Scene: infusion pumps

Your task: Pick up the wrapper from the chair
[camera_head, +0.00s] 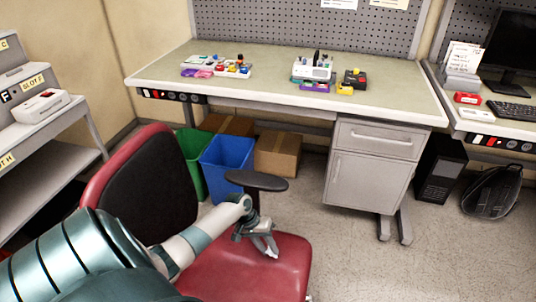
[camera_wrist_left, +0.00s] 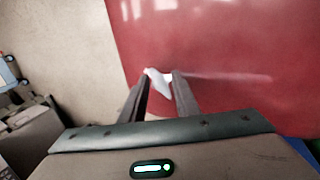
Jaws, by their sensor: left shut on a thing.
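The red chair (camera_head: 255,278) stands in the foreground, with a dark backrest panel and a black armrest. My left gripper (camera_head: 268,249) is over the chair's red seat, near its back edge below the armrest. In the left wrist view the two fingers of my left gripper (camera_wrist_left: 160,88) are shut on a small white wrapper (camera_wrist_left: 157,80), which shows between and past the fingertips. The red seat (camera_wrist_left: 225,50) fills most of the background there. I cannot tell whether the wrapper still touches the seat. My right gripper is not in view.
A green bin (camera_head: 190,160) and a blue bin (camera_head: 226,164) stand behind the chair beside cardboard boxes (camera_head: 277,153). A workbench (camera_head: 270,85) with pumps and small parts is at the back. A grey shelf (camera_head: 60,140) is at left. The floor at right is open.

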